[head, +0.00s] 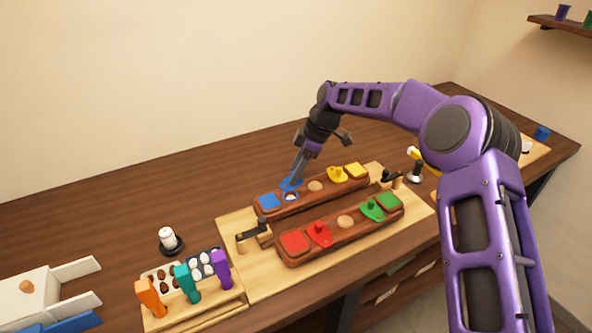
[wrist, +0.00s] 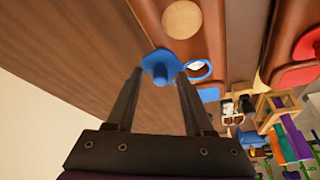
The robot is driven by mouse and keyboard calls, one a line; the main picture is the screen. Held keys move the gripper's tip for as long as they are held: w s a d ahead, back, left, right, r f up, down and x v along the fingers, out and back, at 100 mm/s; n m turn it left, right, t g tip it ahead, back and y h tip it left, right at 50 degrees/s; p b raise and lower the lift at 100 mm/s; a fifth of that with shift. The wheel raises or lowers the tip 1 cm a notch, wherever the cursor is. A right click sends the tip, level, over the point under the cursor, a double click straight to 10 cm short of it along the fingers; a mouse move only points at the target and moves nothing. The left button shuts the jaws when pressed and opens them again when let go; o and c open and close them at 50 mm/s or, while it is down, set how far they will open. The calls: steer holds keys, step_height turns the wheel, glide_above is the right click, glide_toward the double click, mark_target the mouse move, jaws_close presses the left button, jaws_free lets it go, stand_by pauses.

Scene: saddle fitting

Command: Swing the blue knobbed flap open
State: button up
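The blue flap (head: 289,184) with its round knob is on the rear wooden block, beside a round opening (head: 291,197) with something white in it. In the wrist view the flap (wrist: 160,64) lies to the left of the uncovered, blue-rimmed opening (wrist: 199,71). My gripper (head: 295,178) reaches down over the flap. In the wrist view my gripper's fingertips (wrist: 159,76) stand apart on both sides of the knob, with the knob between them; they do not look closed on it. The gripper partly hides the flap in the head view.
The rear block also has a blue square (head: 268,201), a yellow flap (head: 337,174) and a yellow square (head: 356,170). A front block (head: 340,236) carries red and green flaps. A rack with colored handles (head: 187,284) stands at front left. The table behind is clear.

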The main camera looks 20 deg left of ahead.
steer(key=v, duration=1.7)
steer(key=shift+r, duration=0.2)
